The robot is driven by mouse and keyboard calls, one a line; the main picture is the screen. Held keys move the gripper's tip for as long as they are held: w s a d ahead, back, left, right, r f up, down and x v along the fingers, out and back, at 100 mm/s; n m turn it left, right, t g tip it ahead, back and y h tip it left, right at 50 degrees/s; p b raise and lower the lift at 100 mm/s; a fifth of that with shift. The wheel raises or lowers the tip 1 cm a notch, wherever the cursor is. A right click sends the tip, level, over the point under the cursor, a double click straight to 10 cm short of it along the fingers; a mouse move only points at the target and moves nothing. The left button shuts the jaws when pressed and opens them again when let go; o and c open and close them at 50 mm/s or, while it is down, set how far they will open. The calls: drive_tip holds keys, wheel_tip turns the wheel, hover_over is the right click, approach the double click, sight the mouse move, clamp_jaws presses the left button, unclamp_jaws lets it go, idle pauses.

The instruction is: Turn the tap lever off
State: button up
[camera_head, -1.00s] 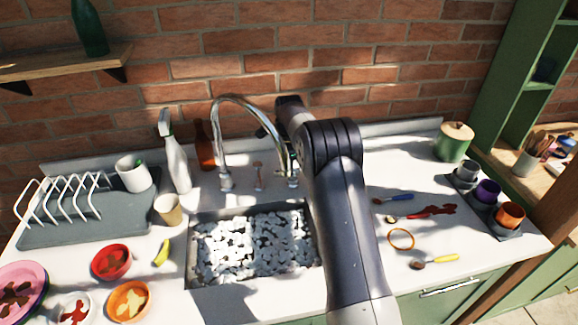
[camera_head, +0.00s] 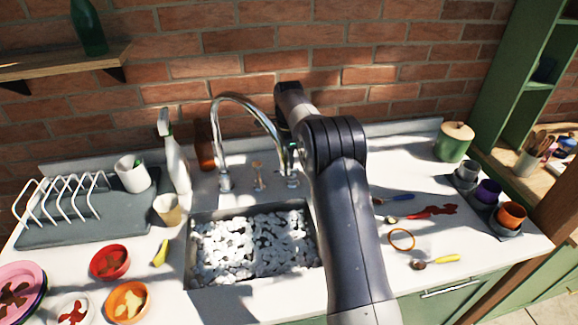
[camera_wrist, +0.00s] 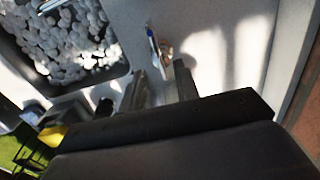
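The curved chrome tap spout (camera_head: 218,130) rises behind the sink. A small brass-coloured tap lever (camera_head: 258,176) stands upright between the two chrome tap bases. In the wrist view, a small upright fitting with a tan part (camera_wrist: 164,48), apparently the lever, lies just beyond the fingertips. My gripper (camera_wrist: 160,76) has its two fingers apart with a gap between them and nothing visibly held. In the head view my arm and the spout largely hide the gripper, which is close to the right tap base (camera_head: 292,182). Contact with the lever cannot be told.
The sink (camera_head: 190,262) is full of white foam. A spray bottle (camera_head: 175,165) and a brown bottle (camera_head: 205,148) stand left of the spout. A cup (camera_head: 167,210) and a dish rack (camera_head: 45,232) are further left. Utensils lie right of my arm.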

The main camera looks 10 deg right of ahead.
wheel_tip(320, 180, up, 7)
idle(0.3)
wheel_tip(320, 180, down, 11)
drive_tip(key=shift+r+p, duration=0.1)
drive_tip(key=shift+p, duration=0.45)
drive_tip(key=shift+n, duration=0.3)
